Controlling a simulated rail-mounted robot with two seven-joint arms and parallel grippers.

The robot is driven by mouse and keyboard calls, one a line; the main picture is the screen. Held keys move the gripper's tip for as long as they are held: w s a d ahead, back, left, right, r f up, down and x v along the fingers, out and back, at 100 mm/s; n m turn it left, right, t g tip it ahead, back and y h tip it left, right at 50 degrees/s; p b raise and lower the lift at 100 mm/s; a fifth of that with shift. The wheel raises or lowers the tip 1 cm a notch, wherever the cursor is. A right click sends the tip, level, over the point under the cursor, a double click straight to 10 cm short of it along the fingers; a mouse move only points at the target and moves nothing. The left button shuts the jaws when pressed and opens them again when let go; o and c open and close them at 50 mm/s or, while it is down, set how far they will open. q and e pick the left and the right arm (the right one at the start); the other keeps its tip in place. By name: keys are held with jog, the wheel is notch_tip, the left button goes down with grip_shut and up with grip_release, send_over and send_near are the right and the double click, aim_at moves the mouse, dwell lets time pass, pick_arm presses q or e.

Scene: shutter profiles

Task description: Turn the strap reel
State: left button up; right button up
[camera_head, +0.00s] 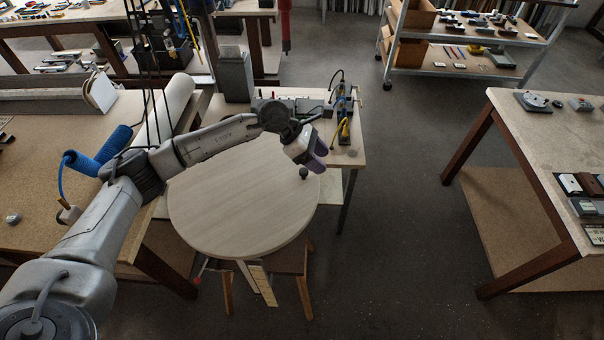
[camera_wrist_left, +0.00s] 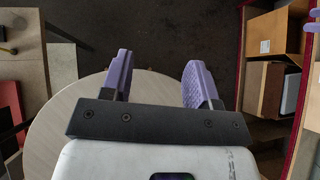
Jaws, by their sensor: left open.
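No part is clearly marked as the strap reel. The likeliest match is a large round pale wooden disc (camera_head: 235,205) with a small dark knob (camera_head: 303,173) near its right rim, but I cannot be sure. My left gripper (camera_head: 318,155) has purple fingers and is above the disc's upper right rim, near the knob. In the left wrist view, the left gripper (camera_wrist_left: 158,60) has its fingers apart with nothing between them. The disc (camera_wrist_left: 55,125) shows behind them there. The knob cannot be made out in that view. My right gripper is not seen.
A bench (camera_head: 345,158) with small devices and cables stands behind the disc. A wooden stool (camera_head: 291,258) is below its front. Blue rolls (camera_head: 97,150) lie on the left table. Another table (camera_head: 560,150) is at right, with open floor between. Cardboard boxes (camera_wrist_left: 273,50) show in the wrist view.

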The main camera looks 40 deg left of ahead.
aim_at(304, 170)
pick_arm(q)
jog(key=a+g+y, duration=0.2)
jog(key=a+y, duration=0.2)
jog(key=a, duration=0.7)
jog(key=shift+m+y, duration=0.3)
jog(key=p+x, duration=0.1)
jog(key=x, duration=1)
jog(key=shift+f+p, duration=0.25)
jog(key=shift+p, duration=0.1)
jog(key=shift+w+d+f, duration=0.1)
jog(key=shift+d+f, duration=0.15)
jog(key=shift+f, duration=0.4)
jog(key=shift+c, duration=0.3)
grip_shut()
